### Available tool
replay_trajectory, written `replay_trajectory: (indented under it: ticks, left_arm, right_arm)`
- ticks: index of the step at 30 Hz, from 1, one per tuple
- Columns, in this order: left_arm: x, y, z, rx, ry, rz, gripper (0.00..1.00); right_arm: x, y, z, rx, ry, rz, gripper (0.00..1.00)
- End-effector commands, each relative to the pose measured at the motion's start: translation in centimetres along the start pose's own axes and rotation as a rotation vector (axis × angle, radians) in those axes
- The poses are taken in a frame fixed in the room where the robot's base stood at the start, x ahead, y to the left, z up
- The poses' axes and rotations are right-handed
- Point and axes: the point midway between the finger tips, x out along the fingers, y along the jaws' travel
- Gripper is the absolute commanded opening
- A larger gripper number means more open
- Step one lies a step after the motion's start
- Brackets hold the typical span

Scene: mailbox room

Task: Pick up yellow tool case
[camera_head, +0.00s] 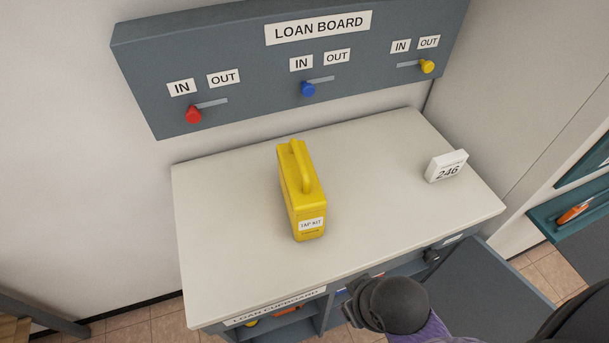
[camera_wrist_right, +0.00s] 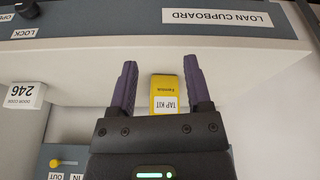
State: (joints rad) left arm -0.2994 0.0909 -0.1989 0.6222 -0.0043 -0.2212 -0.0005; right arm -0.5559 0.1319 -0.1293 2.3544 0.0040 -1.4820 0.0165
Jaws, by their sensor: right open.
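The yellow tool case (camera_head: 292,187) stands upright on the white counter (camera_head: 230,240), with its handle on top and a "TAP KIT" label on its near end. In the right wrist view the case's labelled end (camera_wrist_right: 165,95) shows between the fingers, beyond them and apart from them. My right gripper (camera_wrist_right: 160,62) is open and empty. In the head view my right wrist is low at the counter's front edge, and I cannot make out its fingers clearly. My left gripper is not in view.
A cupboard (camera_head: 290,325) with an open front is under the counter, and a grey door panel (camera_head: 480,290) swings out at right. A white "246" block (camera_head: 446,166) stands at the counter's right. The loan board (camera_head: 290,60) hangs behind. The counter around the case is clear.

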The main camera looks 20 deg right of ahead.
Motion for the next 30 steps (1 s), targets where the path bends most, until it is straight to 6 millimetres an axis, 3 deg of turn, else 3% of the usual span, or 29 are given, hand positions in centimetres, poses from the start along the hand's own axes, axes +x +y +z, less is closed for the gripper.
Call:
replay_trajectory:
  ticks: [1,2,6,12,15,19,30]
  left_arm:
    - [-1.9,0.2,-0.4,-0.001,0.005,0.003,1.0]
    - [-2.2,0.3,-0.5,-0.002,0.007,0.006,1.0]
    - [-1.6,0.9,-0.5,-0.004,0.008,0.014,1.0]
    - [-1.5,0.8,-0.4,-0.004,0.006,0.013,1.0]
    - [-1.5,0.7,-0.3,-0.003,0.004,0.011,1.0]
    - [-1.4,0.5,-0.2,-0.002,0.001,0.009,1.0]
    - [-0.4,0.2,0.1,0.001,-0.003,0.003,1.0]
  right_arm:
    - [-3.2,0.2,-1.8,0.008,0.052,0.001,0.63]
    - [-4.1,0.3,-3.2,0.019,0.103,-0.001,0.63]
    - [-3.6,0.6,-9.5,0.112,0.343,-0.06,0.63]
    - [-4.4,2.3,-16.7,0.284,0.578,-0.232,0.63]
    - [-5.3,4.0,-19.2,0.378,0.637,-0.318,0.63]
    - [-5.9,5.4,-21.1,0.458,0.67,-0.386,0.63]
    - [-1.4,3.8,-25.9,0.47,0.673,-0.397,0.63]
